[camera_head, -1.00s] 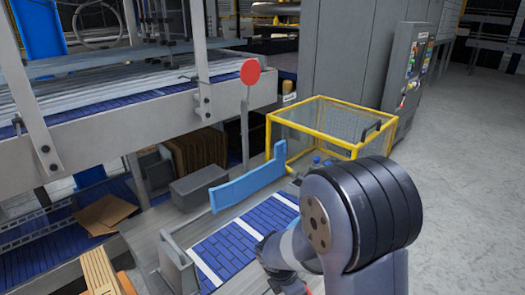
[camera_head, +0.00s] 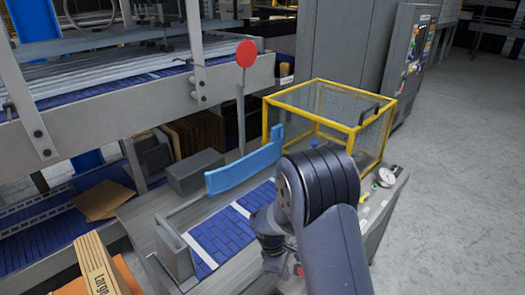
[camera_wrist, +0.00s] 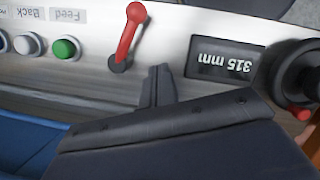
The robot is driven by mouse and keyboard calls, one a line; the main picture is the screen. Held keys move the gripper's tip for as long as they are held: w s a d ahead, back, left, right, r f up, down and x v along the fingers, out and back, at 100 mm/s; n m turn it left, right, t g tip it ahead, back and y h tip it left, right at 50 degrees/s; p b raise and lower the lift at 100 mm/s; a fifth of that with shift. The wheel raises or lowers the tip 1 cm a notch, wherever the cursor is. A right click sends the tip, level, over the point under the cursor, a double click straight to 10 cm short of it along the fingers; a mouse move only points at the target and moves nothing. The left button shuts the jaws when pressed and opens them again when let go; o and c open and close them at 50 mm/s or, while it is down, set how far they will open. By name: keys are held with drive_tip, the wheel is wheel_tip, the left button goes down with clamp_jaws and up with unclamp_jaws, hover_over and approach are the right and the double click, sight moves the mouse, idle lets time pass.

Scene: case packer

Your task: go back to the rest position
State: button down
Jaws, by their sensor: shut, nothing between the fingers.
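My gripper shows in the wrist view (camera_wrist: 160,85), its dark fingers close together with nothing between them. It points at a panel (camera_wrist: 85,75) that appears upside down. On the panel, a red lever (camera_wrist: 130,35) lies just beyond the fingertips, with a green button (camera_wrist: 65,48) and a pale button to its left. A display reading 315 mm (camera_wrist: 222,58) and a black knob (camera_wrist: 295,75) are to its right. I cannot tell whether the fingertips touch anything.
A yellow-framed clear guard (camera_head: 330,118) stands behind my arm. A blue conveyor belt (camera_head: 232,228) and a light-blue rail (camera_head: 243,170) lie left of it. A red disc on a post (camera_head: 246,54) rises farther back. A dial gauge (camera_head: 387,177) sits at right. The floor at right is clear.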

drive_tip(key=shift+w+a+m+g, duration=0.15)
drive_tip(key=shift+w+a+m, duration=0.1)
drive_tip(key=shift+m, duration=0.35)
drive_tip(key=shift+w+a+m+g, duration=0.15)
drive_tip(key=shift+w+m, duration=0.05)
drive_tip(key=shift+m, duration=0.4)
